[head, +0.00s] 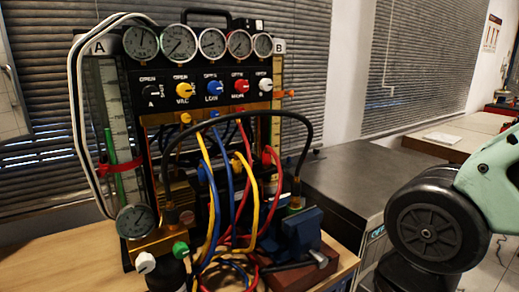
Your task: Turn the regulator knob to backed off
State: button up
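The gauge rig (205,95) stands on a wooden bench, with a row of round gauges along its top. At its lower left a brass regulator body (155,243) carries a dial gauge (134,222). A white knob (146,263) and a green knob (180,249) sit at this body; I cannot tell which is the regulator knob or read its setting. The panel has a black knob (151,88), a yellow knob (183,89), a blue knob (213,88), a red knob (240,86) and a white panel knob (265,85). My gripper is not in view.
Yellow, blue and red hoses (241,190) and a black looped hose (240,113) hang before the rig. A blue vise (298,232) stands at its right. A dark cabinet (365,185) is farther right. My arm link fills the right edge. The bench's front left (60,270) is clear.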

aim_at(145, 262)
jog(key=u, duration=1.25)
jog(key=k+j+z, duration=0.2)
jog(key=k+j, duration=0.15)
jog(key=k, duration=0.15)
